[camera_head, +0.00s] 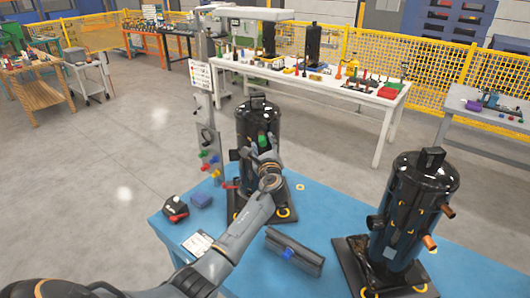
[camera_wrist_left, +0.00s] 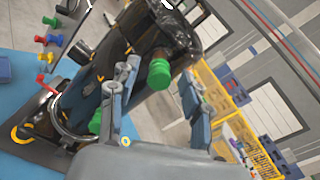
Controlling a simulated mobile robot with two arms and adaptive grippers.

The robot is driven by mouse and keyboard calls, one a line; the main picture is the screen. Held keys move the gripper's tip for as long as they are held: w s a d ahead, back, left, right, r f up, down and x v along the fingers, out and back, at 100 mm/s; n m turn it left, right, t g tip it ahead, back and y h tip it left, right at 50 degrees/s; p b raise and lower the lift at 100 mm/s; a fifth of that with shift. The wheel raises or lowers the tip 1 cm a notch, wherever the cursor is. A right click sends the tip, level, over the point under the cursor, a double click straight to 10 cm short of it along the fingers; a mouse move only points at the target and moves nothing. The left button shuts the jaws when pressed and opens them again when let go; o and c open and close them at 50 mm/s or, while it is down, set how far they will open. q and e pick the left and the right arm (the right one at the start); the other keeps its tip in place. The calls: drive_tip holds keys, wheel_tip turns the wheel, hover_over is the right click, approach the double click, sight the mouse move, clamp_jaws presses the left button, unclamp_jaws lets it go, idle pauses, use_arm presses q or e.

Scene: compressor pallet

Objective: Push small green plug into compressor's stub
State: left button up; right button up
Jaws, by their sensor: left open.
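The far compressor (camera_head: 246,122) is a black cylinder standing on the blue table. It also shows tilted in the left wrist view (camera_wrist_left: 80,100). A green plug (camera_wrist_left: 160,74) sits at its side, in line with the gap between my left fingers; it also shows in the head view (camera_head: 262,140). A second green part (camera_wrist_left: 95,122) lower on the compressor is partly hidden by a finger. My left gripper (camera_wrist_left: 160,88) is open close to the upper plug; in the head view it (camera_head: 262,160) is in front of the compressor. I cannot tell whether a finger touches the plug. My right gripper is not in view.
A second black compressor (camera_head: 410,205) with copper stubs stands at the right. A dark box-shaped tool (camera_head: 295,250) lies on the blue table (camera_head: 325,215) between them. A rack with coloured plugs (camera_head: 209,160) stands behind left. A white workbench (camera_head: 325,85) is further back.

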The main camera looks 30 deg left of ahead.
use_arm(q)
drive_tip(key=v, duration=1.2)
drive_tip(key=s+d+f+n+g+h, duration=0.25)
drive_tip(key=s+f+n, duration=0.25)
drive_tip(key=s+f, duration=0.3)
drive_tip(key=s+d+f+n+g+h, duration=0.2)
drive_tip(key=s+f+n+g+h, duration=0.1)
drive_tip(key=s+f+n, duration=0.4)
drive_tip(key=s+d+f+n+g+h, duration=0.2)
drive_tip(key=s+d+n+h, duration=0.3)
drive_tip(key=s, duration=0.6)
drive_tip(key=s+d+f+n+g+h, duration=0.2)
drive_tip(key=s+d+n+g, duration=0.1)
drive_tip(key=s+d, duration=0.55)
drive_tip(key=s+a+f+b, duration=0.1)
drive_tip(key=s+f, duration=0.1)
drive_tip(key=f, duration=1.3)
drive_tip(key=s+a+f+b, duration=0.1)
drive_tip(key=f+b, duration=0.1)
drive_tip(key=f, duration=1.3)
drive_tip(key=s+a+f+g+b, duration=0.1)
drive_tip(key=s+a+f+g, duration=0.1)
drive_tip(key=s+f, duration=1.4)
drive_tip(key=shift+s+a+f+m+y, duration=0.15)
drive_tip(key=shift+a+f+m+y, duration=0.2)
drive_tip(key=shift+a+f, duration=0.15)
